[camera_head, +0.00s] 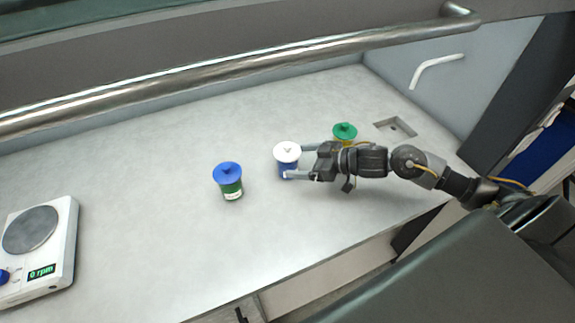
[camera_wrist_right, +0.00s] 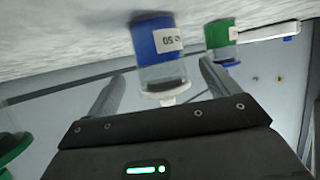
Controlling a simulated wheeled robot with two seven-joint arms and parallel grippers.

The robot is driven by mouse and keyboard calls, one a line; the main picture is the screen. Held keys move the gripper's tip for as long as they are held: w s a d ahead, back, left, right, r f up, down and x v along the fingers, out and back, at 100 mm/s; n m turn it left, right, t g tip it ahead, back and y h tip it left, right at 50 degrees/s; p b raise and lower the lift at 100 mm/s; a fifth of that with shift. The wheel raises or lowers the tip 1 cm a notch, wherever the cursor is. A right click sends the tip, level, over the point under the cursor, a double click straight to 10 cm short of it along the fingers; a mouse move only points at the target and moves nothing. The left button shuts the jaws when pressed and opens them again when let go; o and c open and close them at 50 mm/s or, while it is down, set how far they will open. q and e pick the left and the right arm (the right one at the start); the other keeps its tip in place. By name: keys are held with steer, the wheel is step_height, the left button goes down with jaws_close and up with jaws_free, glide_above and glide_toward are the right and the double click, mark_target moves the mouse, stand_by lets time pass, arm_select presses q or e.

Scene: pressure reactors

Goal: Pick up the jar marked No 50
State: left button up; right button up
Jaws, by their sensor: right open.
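The jar marked 50 (camera_head: 287,152) has a white lid and a blue lower band. It stands upright on the grey worktop (camera_head: 140,160). In the wrist view, which is upside down, the jar (camera_wrist_right: 157,38) shows its blue band and a white label reading 50. My right gripper (camera_head: 296,162) is open, with its fingers on either side of the jar. In the wrist view the open right gripper (camera_wrist_right: 162,80) has the jar's lid end between its fingers. Contact cannot be told. My left gripper is not in view.
A blue-lidded jar with a green band (camera_head: 229,181) stands to the left. A green-lidded jar (camera_head: 344,132) stands behind my right wrist, close to the arm. A white stirrer (camera_head: 60,255) is at far left. A metal rail (camera_head: 240,66) crosses the back. The front worktop is clear.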

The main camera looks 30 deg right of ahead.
steer(key=p+x, duration=0.1)
steer(key=x, duration=0.3)
steer(key=shift+w+a+f, duration=0.1)
steer(key=shift+w+a, duration=0.05)
steer(key=shift+w, duration=0.15)
steer(key=shift+w+a+f, duration=0.1)
steer(key=shift+f, duration=0.05)
steer(key=shift+c, duration=0.5)
steer(key=c, duration=1.2)
steer(key=shift+o, duration=0.2)
